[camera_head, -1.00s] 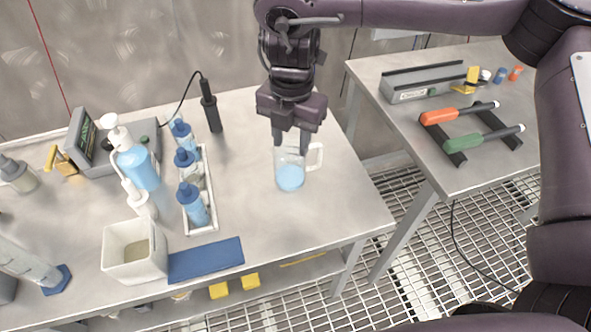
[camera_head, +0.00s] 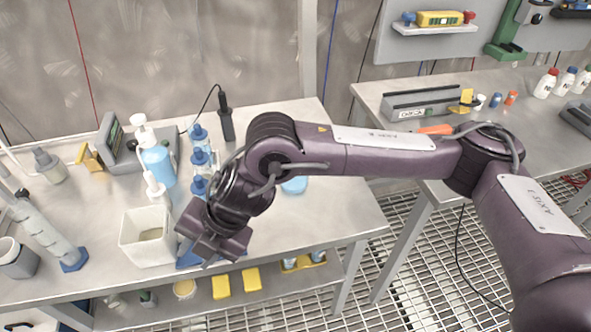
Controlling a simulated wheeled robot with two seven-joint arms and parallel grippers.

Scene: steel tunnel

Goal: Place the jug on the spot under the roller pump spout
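The jug (camera_head: 295,185) stands on the left steel table. Only a patch of its light-blue liquid shows below my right forearm; its rim and handle are hidden. My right gripper (camera_head: 205,254) is to the left of the jug, apart from it, near the table's front edge beside a white square container (camera_head: 148,238). The gripper is seen from above and behind, and its fingertips do not show clearly. I cannot make out a roller pump spout or a marked spot under one. My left gripper is not in view.
Blue-capped bottles (camera_head: 200,160), a pump dispenser (camera_head: 157,160) and a grey device with a screen (camera_head: 125,145) crowd the left table. A black upright tool (camera_head: 227,118) stands behind. The right table (camera_head: 460,100) stands beyond a gap over grating.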

